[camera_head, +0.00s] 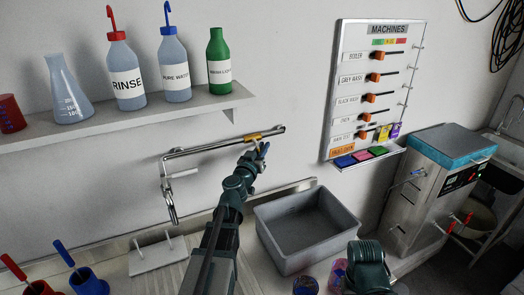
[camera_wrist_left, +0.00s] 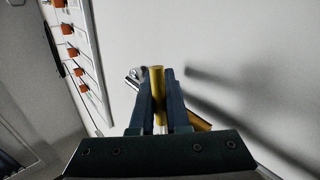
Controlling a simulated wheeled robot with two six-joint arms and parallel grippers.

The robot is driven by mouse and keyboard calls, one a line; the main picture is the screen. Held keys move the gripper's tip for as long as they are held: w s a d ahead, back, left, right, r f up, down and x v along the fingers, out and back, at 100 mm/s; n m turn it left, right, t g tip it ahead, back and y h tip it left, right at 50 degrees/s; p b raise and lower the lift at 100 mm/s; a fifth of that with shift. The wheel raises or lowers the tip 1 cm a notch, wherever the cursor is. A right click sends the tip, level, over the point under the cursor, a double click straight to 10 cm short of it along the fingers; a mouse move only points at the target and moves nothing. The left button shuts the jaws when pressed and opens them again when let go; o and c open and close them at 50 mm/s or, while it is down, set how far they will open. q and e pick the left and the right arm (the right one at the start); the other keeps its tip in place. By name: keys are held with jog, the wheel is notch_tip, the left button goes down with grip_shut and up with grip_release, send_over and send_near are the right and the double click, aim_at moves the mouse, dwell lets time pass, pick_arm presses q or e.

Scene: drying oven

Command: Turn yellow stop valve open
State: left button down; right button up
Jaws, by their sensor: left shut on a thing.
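The yellow stop valve (camera_head: 253,137) sits on a metal pipe (camera_head: 205,147) fixed to the wall under the shelf. My left gripper (camera_head: 262,150) is at the pipe's right part, beside the valve. In the left wrist view, the gripper's two fingers (camera_wrist_left: 160,82) are closed around a yellow part of the valve (camera_wrist_left: 157,78). Another yellow part (camera_wrist_left: 199,122) shows to the right of the fingers. The fingers hide much of the valve, and I cannot tell its exact angle. Only a dark green part of my right arm shows at the bottom; its fingers are not visible.
A wall shelf (camera_head: 190,112) with several bottles is above the pipe. A grey basin (camera_head: 308,222) stands on the counter below. A machines panel (camera_head: 366,88) with orange switches hangs to the right. A blue-topped machine (camera_head: 440,160) stands farther right. Cups with handles sit at the lower left.

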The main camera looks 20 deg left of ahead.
pick_arm(q)
jog(key=shift+w+d+r+n+t+b, duration=0.15)
jog(key=shift+n+t+b, duration=0.2)
jog(key=shift+n+b, duration=0.1)
jog(key=shift+w+d+r+n+t+b, duration=0.1)
jog(key=shift+r+n+t+b, duration=0.05)
jog(key=shift+n+t+b, duration=0.25)
pick_arm(e)
notch_tip(320, 180, down, 2)
jog(key=shift+f, duration=0.1)
pick_arm(q)
jog(key=c, duration=1.2)
grip_release()
